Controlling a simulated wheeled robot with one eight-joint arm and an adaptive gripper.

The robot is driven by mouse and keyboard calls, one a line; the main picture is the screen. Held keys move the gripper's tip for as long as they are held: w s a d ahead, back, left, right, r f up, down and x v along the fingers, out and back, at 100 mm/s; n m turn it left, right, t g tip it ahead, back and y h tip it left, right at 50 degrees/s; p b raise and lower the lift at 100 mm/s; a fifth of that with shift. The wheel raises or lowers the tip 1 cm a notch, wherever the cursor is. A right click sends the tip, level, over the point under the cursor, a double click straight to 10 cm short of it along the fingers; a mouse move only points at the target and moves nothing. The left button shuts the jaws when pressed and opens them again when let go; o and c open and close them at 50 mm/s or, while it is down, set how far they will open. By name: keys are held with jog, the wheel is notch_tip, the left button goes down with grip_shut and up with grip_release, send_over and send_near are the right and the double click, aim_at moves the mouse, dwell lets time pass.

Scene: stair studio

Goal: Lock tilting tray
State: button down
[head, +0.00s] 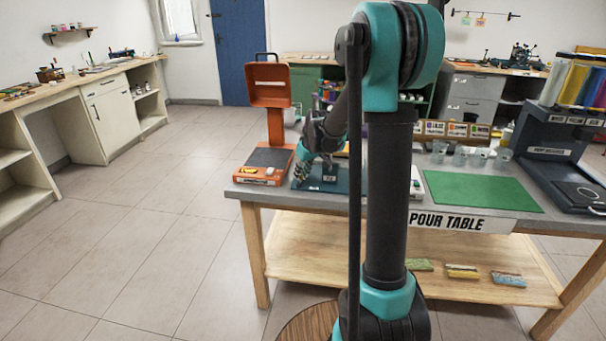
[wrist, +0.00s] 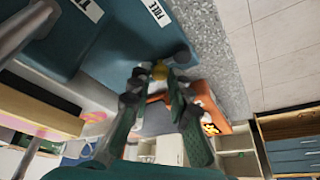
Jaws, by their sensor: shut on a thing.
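A blue-grey tray unit, apparently the tilting tray (head: 345,184), sits on the pour table behind my arm, which hides part of it. My gripper (head: 302,170) points down at the left end of this unit. In the wrist view my gripper (wrist: 160,77) has its fingertips closed around a small yellow knob (wrist: 160,69) at the tray's edge. A dark round part (wrist: 182,57) lies close to the right fingertip. Whether the tray is tilted or locked I cannot tell.
An orange scale-like stand (head: 268,130) is just left of the tray unit. A green mat (head: 480,190), several clear cups (head: 470,157) and a dark machine (head: 560,160) are to the right on the grey pour table (head: 410,200). The floor left of the table is clear.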

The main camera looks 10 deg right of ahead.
jog(key=shift+n, duration=0.3)
jog(key=c, duration=1.4)
grip_release()
